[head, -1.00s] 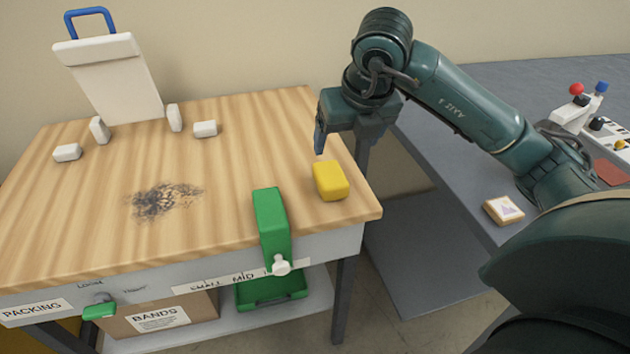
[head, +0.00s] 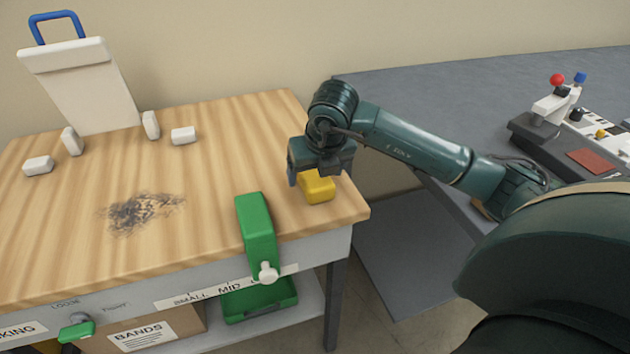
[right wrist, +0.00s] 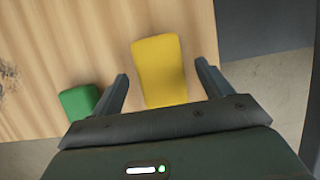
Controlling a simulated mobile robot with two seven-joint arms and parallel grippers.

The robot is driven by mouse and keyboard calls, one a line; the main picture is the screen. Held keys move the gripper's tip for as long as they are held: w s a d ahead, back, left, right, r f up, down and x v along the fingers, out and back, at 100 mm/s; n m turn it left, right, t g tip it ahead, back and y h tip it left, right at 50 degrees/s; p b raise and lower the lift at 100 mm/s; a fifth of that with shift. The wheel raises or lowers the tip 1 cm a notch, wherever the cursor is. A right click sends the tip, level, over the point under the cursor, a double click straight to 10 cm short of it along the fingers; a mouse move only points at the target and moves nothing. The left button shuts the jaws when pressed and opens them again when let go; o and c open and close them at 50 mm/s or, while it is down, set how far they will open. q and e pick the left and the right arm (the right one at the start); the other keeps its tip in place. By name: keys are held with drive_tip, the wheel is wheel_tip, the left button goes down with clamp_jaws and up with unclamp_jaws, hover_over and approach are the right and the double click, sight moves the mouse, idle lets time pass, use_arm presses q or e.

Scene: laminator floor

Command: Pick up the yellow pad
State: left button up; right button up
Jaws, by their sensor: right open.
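The yellow pad (head: 318,187) lies on the wooden table top near its right edge. It also shows in the right wrist view (right wrist: 160,70). My right gripper (head: 318,178) is just above the pad and hides part of it in the head view. In the right wrist view the gripper (right wrist: 162,85) is open, with one finger on each side of the pad and a gap to each. I cannot tell how far the fingertips are above the table. My left gripper is not in view.
A green clamp-like block (head: 256,228) stands at the table's front edge, left of the pad. Several white blocks (head: 183,135) and a white board (head: 82,85) with a blue handle are at the back. A dark smudge (head: 143,212) marks the wood. A grey table (head: 440,85) stands at right.

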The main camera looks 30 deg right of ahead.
sight(315, 175)
drive_tip(key=shift+x, duration=0.95)
drive_tip(key=shift+f+b, duration=0.25)
drive_tip(key=shift+b, duration=0.15)
drive_tip(key=shift+c, duration=0.4)
drive_tip(key=c, duration=1)
drive_tip(key=shift+r+p, duration=0.5)
drive_tip(key=shift+r, duration=0.1)
wheel_tip(315, 175, up, 9)
drive_tip(key=shift+r, duration=0.2)
